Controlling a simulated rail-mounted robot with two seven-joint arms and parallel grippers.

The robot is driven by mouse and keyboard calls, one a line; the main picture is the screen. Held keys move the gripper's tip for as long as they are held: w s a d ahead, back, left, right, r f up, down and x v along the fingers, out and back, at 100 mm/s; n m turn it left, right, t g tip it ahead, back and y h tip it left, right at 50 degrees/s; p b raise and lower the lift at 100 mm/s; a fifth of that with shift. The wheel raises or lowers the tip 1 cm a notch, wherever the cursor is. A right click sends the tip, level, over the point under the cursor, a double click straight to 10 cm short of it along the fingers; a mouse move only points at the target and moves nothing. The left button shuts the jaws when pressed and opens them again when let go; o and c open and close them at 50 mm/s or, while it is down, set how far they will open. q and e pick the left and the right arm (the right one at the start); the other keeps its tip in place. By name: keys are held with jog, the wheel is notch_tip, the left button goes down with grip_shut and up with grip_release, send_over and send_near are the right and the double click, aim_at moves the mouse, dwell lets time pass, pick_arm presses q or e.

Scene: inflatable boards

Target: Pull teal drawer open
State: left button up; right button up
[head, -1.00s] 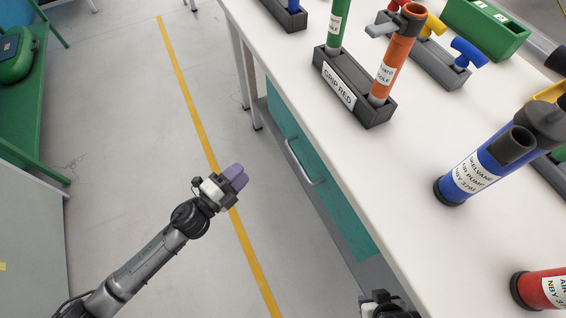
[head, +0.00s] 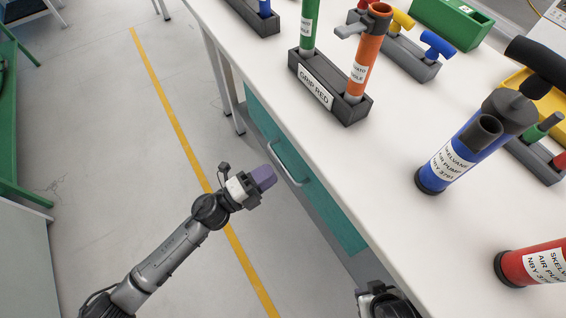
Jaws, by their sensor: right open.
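The teal drawer (head: 333,215) is in the side of the white workbench and looks shut. Its pale bar handle (head: 285,166) faces the aisle. My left gripper (head: 264,177), with purple fingers, is just left of the handle in the head view. A small gap seems to show between them. The fingers look close together, and I cannot tell whether they are parted. My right gripper (head: 384,302) is only partly in view at the bottom edge, beside the bench, and is open. Its fingertips are mostly cut off.
The white benchtop (head: 400,215) holds a grey rack (head: 327,88) with green and orange tubes, a blue air pump (head: 455,160), a red pump (head: 535,265) and a green box (head: 450,20). Floor with a yellow line (head: 178,130) is clear left of the bench.

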aim_at(282, 165)
pick_arm(q)
jog(key=shift+x, duration=2.45)
jog(key=shift+c, duration=0.2)
grip_shut()
